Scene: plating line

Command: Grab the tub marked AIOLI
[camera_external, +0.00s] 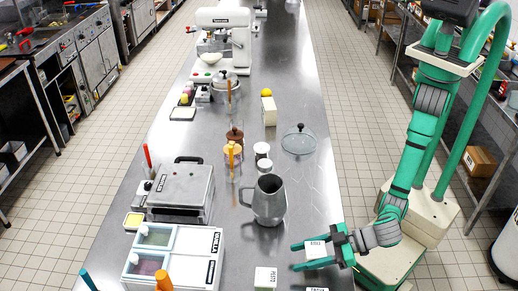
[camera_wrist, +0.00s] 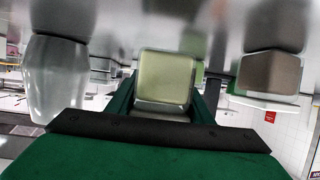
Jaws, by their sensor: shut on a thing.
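My gripper (camera_external: 318,254) reaches in from the right over the counter, its green fingers shut on a pale, square white tub (camera_external: 316,249). The tub's label is too small to read for certain. In the wrist view the pale tub (camera_wrist: 165,78) sits between the green fingers. I cannot tell whether it rests on the counter or is slightly raised. Another white tub (camera_external: 265,279) stands to the left, with a label that looks like PESTO or similar. A third labelled tub (camera_external: 317,289) is cut off by the bottom edge. I cannot make out AIOLI on any of them.
A grey metal pitcher (camera_external: 269,201) stands on the steel counter (camera_external: 313,190) left of and behind my gripper. A labelled bin box (camera_external: 203,259) and a press (camera_external: 182,190) are further left. A glass lid (camera_external: 299,140) lies farther back. The counter between lid and gripper is clear.

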